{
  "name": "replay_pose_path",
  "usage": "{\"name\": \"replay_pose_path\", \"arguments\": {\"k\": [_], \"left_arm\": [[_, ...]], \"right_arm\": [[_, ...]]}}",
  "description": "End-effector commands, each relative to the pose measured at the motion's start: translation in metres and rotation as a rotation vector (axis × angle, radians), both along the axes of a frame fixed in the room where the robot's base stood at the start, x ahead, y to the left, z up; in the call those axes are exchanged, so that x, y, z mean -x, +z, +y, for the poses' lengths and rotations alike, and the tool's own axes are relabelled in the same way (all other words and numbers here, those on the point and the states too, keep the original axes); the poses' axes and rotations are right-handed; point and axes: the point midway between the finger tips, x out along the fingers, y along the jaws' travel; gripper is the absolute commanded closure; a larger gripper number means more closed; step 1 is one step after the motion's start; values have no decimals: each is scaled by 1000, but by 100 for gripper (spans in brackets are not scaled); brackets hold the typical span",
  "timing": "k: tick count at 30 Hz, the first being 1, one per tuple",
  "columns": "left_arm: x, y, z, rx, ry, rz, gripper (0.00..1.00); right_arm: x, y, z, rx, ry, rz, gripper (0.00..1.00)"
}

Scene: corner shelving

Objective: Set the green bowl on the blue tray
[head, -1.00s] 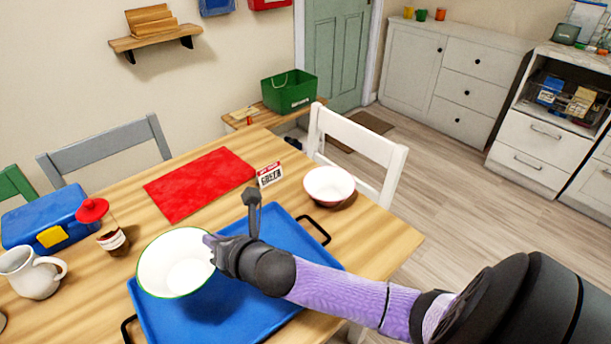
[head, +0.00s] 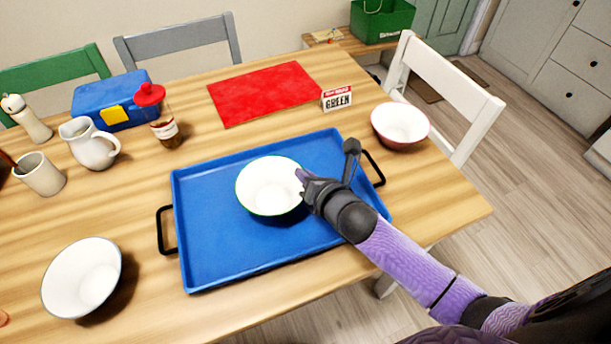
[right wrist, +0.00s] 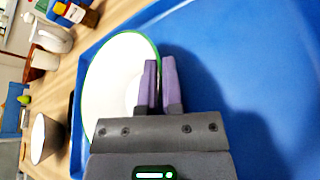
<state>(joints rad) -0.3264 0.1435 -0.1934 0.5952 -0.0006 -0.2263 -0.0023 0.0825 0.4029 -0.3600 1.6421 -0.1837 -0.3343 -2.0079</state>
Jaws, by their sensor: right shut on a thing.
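The green bowl (head: 268,186), white inside with a green rim, is over the middle of the blue tray (head: 215,262). My right gripper (head: 303,182) is shut on the bowl's right rim. In the right wrist view the green bowl (right wrist: 112,85) has its rim between the fingers (right wrist: 158,85), with the blue tray (right wrist: 240,60) below. A shadow lies on the tray beside the bowl; I cannot tell whether the bowl touches the tray. My left gripper is not in view.
A red-rimmed bowl (head: 400,124) stands right of the tray, a white bowl (head: 82,278) at its left front. A red mat (head: 262,92), a sign (head: 337,98), a jar (head: 165,130), a jug (head: 90,143) and a blue box (head: 115,100) stand behind.

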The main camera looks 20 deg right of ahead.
Motion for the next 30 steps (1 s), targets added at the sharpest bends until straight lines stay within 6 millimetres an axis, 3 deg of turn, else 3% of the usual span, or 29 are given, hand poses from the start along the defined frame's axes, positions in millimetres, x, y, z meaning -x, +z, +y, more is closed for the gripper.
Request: {"name": "replay_pose_path", "arguments": {"k": [3, 4, 8, 19, 30], "left_arm": [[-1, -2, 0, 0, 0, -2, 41], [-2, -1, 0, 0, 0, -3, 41], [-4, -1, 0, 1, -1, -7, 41], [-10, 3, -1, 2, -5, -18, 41], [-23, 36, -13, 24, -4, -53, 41]], "right_arm": [[0, -3, 0, 0, 0, -1, 100], [0, -2, 0, 1, 0, 0, 87], [0, -2, 0, 0, 0, 0, 59], [3, 4, -1, 0, 0, 0, 58], [83, 35, -15, 1, -1, 3, 58]]}}
